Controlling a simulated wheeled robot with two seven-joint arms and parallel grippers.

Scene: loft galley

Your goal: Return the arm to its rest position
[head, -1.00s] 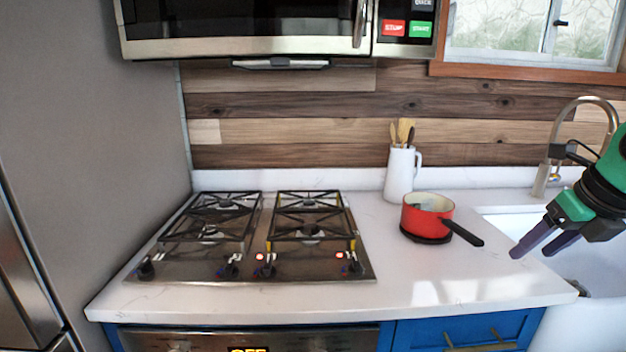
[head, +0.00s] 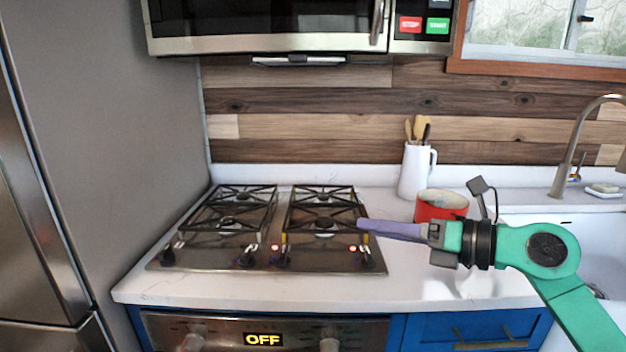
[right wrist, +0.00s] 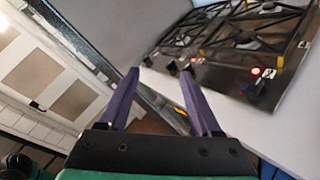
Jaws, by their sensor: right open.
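My right arm, green with black joints, comes in from the right in the head view. Its gripper (head: 362,225) has purple fingers pointing left, in front of the red pan and near the right edge of the stove. In the right wrist view the two fingers (right wrist: 160,78) stand apart with nothing between them. My left gripper is not in view.
A gas stove (head: 210,256) with black grates is set into the white counter (head: 240,291). A white utensil jug (head: 415,172) stands behind the pan. The sink and faucet (head: 569,150) are at right. A microwave (head: 270,42) hangs above; a grey fridge panel (head: 105,130) is at left.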

